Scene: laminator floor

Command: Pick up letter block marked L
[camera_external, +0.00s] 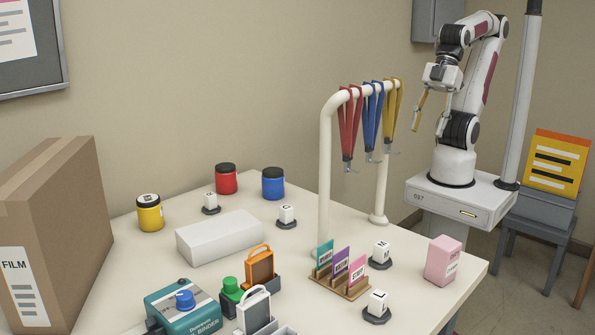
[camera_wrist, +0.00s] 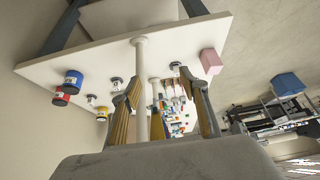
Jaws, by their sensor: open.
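Several small white letter blocks stand on dark round bases on the white table. One is at the front right (camera_external: 377,301), one behind it (camera_external: 381,251), one near the middle (camera_external: 287,214) and one farther left (camera_external: 210,201). The front right one seems to bear an L, but the letters are too small to be sure. My gripper (camera_external: 429,124) is open and empty, high above the table's far right end, well away from every block. In the wrist view my gripper (camera_wrist: 160,88) has its fingers apart, and the blocks are tiny and unreadable.
A white rail (camera_external: 325,180) with hanging lanyards (camera_external: 372,120) rises between the block groups. A card holder (camera_external: 340,285) and pink box (camera_external: 444,261) flank the right-hand blocks. A white box (camera_external: 220,237), jars (camera_external: 150,213) and teal binder machine (camera_external: 185,308) stand left.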

